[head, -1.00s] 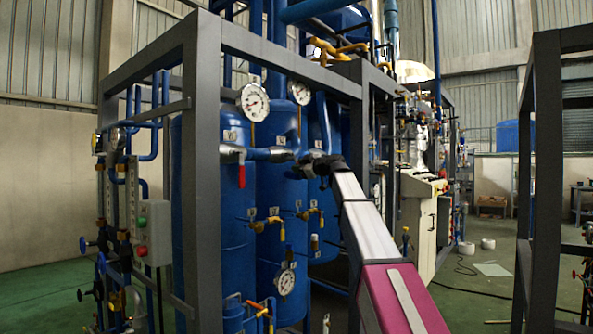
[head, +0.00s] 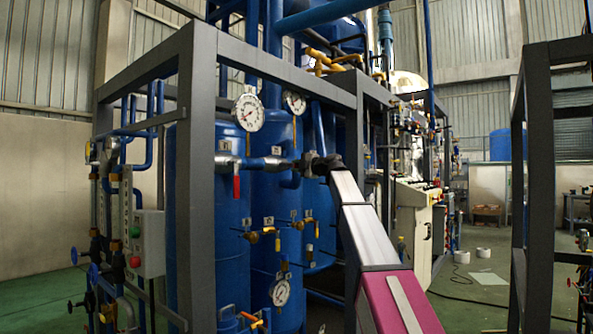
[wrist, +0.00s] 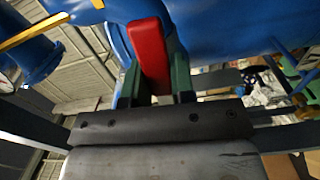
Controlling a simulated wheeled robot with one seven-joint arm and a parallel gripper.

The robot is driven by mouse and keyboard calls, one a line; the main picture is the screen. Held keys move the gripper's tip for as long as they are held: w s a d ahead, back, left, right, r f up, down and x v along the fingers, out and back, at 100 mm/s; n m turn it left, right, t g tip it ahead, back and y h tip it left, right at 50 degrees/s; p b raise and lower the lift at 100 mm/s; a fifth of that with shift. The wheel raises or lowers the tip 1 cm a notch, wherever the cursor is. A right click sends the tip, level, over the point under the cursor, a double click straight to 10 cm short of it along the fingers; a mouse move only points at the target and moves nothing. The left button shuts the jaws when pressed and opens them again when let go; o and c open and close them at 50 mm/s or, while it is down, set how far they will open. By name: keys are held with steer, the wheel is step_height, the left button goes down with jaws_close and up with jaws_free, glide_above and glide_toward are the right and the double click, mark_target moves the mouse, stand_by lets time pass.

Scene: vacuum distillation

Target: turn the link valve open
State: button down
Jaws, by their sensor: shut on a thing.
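A red lever handle (wrist: 150,50) shows in the wrist view, running up to a blue pipe body. My gripper (wrist: 155,82) has its two green fingers on either side of this handle and is shut on it. In the head view my gripper (head: 316,164) is at the pipe between the blue tanks, and the handle it holds is hidden there. Another red lever handle (head: 237,187) hangs straight down from the pipe to the left, apart from my gripper. I cannot tell from the frames whether the held valve is open or closed.
Blue tanks (head: 275,225) with gauges (head: 248,112) stand inside a grey steel frame (head: 197,180). A frame post (head: 358,130) is close to my arm. A control box (head: 148,243) is at left.

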steer(key=shift+r, duration=0.1)
stand_by(0.5)
steer(key=c, duration=1)
jaws_free()
steer(key=shift+o, duration=0.2)
steer(key=v, duration=1.1)
steer(key=shift+a, duration=0.1)
